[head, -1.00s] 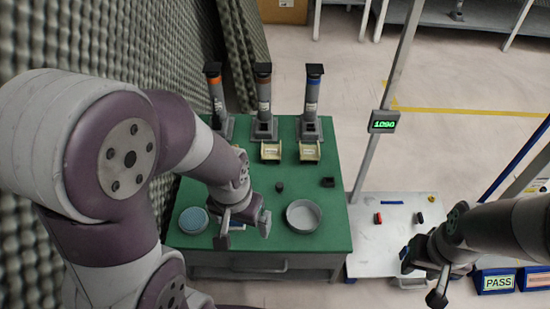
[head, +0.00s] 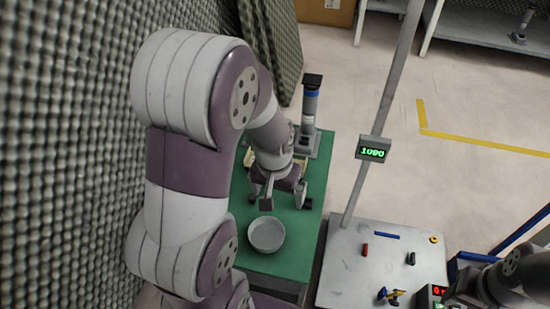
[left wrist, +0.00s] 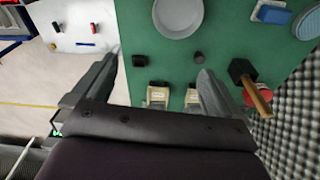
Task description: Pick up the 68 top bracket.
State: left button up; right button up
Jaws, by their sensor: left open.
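A small black block-like part (left wrist: 139,60), which looks like the bracket, lies on the green table in the left wrist view, near the left-hand finger. In the head view a dark part (head: 307,203) shows beside my gripper, partly hidden by a finger. I cannot read any 68 marking. A small dark round part (left wrist: 199,57) lies further right in the wrist view. My left gripper (left wrist: 160,68) is open and empty above the table; it also shows in the head view (head: 284,197). My right arm is at the lower right edge, its gripper out of frame.
A grey round dish (head: 266,234) stands on the green table (head: 268,264). A grey column (head: 309,112) and beige bins (left wrist: 158,96) stand at the back. A white table (head: 350,260) with small parts and a post with a display (head: 372,151) are at right; a foam wall is left.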

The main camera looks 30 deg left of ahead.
pick_arm(q)
jog(key=w+a+f+n+t+b, duration=0.1)
jog(key=w+a+f, duration=0.1)
jog(key=w+a, duration=0.35)
jog(key=w+a+f+t+y+b, duration=0.1)
jog(key=w+a+f, duration=0.1)
jog(key=w+a, duration=0.3)
jog(key=w+a+f+n+t+b, duration=0.1)
jog(key=w+a+f+b, duration=0.15)
jog(key=a, duration=0.45)
jog(key=shift+m, duration=0.3)
jog(key=b+x, duration=0.1)
jog(key=x, duration=0.1)
jog(key=b+x, duration=0.1)
jog(key=x, duration=0.2)
jog(key=w+a+b+x, duration=0.1)
jog(key=x, duration=0.1)
jog(key=shift+w, duration=0.15)
jog(key=b+x, duration=0.4)
jog(key=x, duration=0.1)
jog(key=shift+f+b, duration=0.1)
jog(key=shift+b, duration=0.3)
jog(key=shift+f, duration=0.35)
jog(key=shift+r, duration=0.25)
jog(key=c, duration=1.1)
